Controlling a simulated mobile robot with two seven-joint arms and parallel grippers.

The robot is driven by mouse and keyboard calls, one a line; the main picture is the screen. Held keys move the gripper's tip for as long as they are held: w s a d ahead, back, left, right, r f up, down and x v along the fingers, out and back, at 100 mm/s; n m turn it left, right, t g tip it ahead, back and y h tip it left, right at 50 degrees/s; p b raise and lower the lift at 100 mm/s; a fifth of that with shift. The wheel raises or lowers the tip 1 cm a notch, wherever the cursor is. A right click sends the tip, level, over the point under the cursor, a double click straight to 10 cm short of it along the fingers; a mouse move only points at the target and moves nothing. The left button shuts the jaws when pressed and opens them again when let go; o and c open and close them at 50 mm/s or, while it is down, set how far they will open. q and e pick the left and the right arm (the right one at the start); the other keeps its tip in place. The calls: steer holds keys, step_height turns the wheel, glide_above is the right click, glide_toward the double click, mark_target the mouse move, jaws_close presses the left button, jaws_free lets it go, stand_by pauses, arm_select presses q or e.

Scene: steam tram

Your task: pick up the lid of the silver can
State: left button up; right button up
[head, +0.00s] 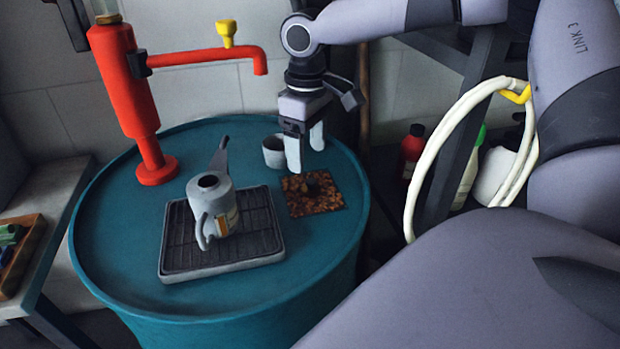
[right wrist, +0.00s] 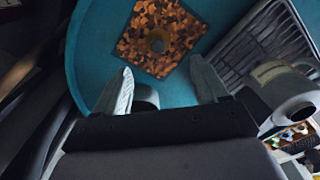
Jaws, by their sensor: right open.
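The silver can (head: 212,205), with a long spout, a handle and an open dark top, stands on a black ribbed tray (head: 180,262). It also shows at the right edge of the right wrist view (right wrist: 290,92). A small dark round piece with a knob, apparently the lid (head: 312,185), lies on a brown speckled mat (head: 298,208). In the right wrist view the lid (right wrist: 157,43) is near the mat's middle, beyond the fingertips. My right gripper (head: 305,150) is open and empty, pointing down above the drum top, near the mat's far side. My left gripper is not in view.
A grey cup (head: 273,152) stands close by the right gripper's fingers. A red pipe stand (head: 155,165) rises at the teal drum's (head: 110,235) back left. Bottles (head: 411,150) and a white hose loop (head: 424,185) are at the right.

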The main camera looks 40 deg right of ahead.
mark_target(310, 178)
steer(key=f, duration=0.7)
steer(key=shift+s+d+f, duration=0.15)
steer(key=shift+s, duration=0.1)
steer(key=c, duration=1.1)
